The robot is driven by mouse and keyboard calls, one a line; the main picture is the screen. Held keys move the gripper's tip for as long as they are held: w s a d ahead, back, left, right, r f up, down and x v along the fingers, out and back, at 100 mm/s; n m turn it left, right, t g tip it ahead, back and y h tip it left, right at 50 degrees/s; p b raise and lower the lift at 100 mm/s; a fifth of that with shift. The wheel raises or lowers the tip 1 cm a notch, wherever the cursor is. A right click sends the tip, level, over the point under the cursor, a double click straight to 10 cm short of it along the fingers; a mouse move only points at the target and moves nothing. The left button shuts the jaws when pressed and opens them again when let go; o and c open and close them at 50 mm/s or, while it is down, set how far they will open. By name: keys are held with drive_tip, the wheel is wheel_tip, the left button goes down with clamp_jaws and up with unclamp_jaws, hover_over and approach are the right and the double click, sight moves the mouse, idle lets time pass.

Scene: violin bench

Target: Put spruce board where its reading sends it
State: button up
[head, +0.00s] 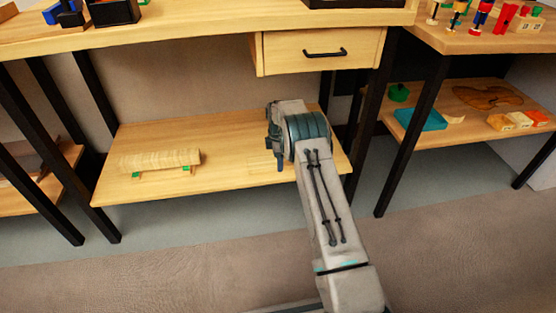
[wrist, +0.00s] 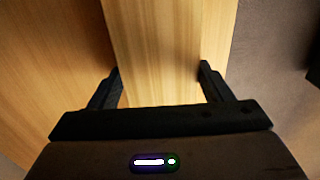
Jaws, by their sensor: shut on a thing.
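My gripper (wrist: 159,70) is shut on a pale wooden board (wrist: 150,40), taken to be the spruce board, with one dark finger at each side of it. The board runs away from the gripper through the top of the wrist view. In the head view my arm reaches down to the right part of the lower shelf (head: 225,180), and its wrist hides the fingers. A faint pale patch beside the wrist may be part of the board. No reading or display shows clearly in either view.
Pale wood pieces (head: 160,159) rest on green supports at the shelf's left. A closed drawer (head: 320,50) hangs above my arm under the bench top. Black table legs (head: 412,140) stand to the right. A teal box (head: 420,119) is on the right-hand lower shelf.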

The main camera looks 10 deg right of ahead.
drive_tip(key=shift+f, duration=0.1)
drive_tip(key=o, duration=1.2)
wheel_tip(320, 180, up, 8)
drive_tip(key=p, duration=0.3)
